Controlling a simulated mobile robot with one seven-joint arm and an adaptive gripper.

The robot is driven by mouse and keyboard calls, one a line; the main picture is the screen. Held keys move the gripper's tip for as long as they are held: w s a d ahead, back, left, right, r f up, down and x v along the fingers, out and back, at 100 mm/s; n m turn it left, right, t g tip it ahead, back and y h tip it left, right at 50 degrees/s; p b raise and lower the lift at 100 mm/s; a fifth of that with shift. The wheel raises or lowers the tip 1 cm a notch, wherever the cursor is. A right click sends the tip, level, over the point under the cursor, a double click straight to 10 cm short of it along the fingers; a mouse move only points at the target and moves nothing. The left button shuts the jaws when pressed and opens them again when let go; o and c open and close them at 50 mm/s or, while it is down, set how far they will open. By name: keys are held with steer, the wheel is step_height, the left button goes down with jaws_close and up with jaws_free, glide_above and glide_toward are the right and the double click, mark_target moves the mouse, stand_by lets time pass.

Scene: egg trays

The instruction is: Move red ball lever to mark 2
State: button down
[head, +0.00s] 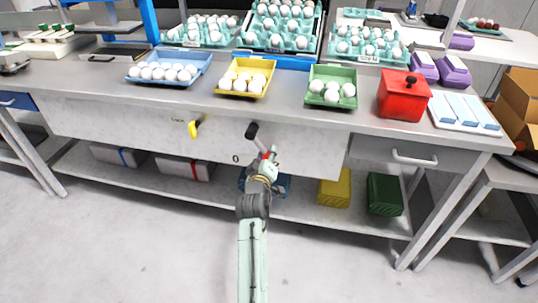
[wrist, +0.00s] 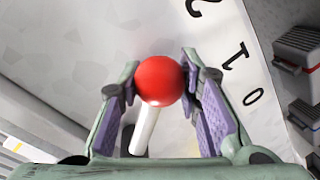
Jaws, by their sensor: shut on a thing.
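The red ball (wrist: 160,80) sits between the two fingers of my gripper (wrist: 160,72) in the wrist view, on a short white rod (wrist: 145,131). My gripper is shut on the ball.
Egg trays and a red box (head: 403,96) stand on the bench top. Bins sit on the lower shelf.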

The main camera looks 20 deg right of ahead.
steer(key=shift+s+d+r, duration=0.1)
steer(key=shift+s+d, duration=0.05)
steer(key=shift+d, duration=0.1)
steer(key=c, duration=1.1)
jaws_free()
steer(key=shift+a, duration=0.1)
steer(key=v, duration=1.2)
steer(key=shift+r, duration=0.1)
